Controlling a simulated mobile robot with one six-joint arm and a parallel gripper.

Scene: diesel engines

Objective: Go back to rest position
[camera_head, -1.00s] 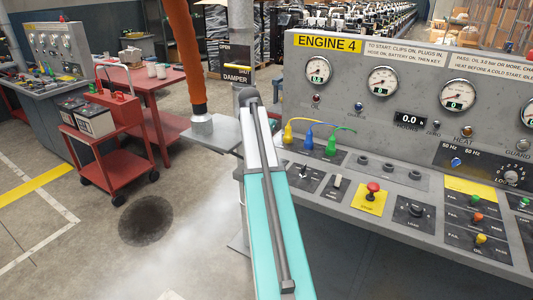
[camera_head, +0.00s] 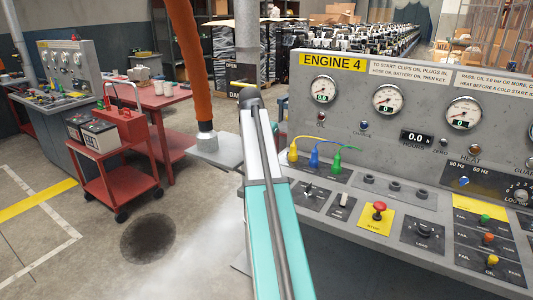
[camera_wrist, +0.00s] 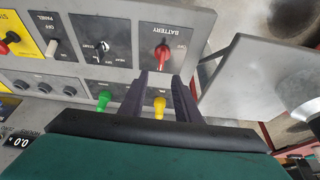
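My gripper (camera_wrist: 163,80) is at the centre of the wrist view, with two dark fingers apart and nothing held between them. A red battery knob (camera_wrist: 162,52) shows just beyond the fingertips. A yellow plug (camera_wrist: 159,107) shows in the gap between the fingers, and a green plug (camera_wrist: 103,98) is to their left. Whether the fingers touch the panel cannot be told. In the head view my teal and white arm reaches up beside the left end of the Engine 4 console (camera_head: 400,100); my gripper cannot be made out there.
The console's desk carries a red stop button (camera_head: 379,208) and yellow, blue and green leads (camera_head: 314,158). An orange hose (camera_head: 190,60) hangs above a grey plate (camera_head: 215,150). A red cart (camera_head: 110,165) with batteries stands left. A dark stain (camera_head: 148,238) marks open floor.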

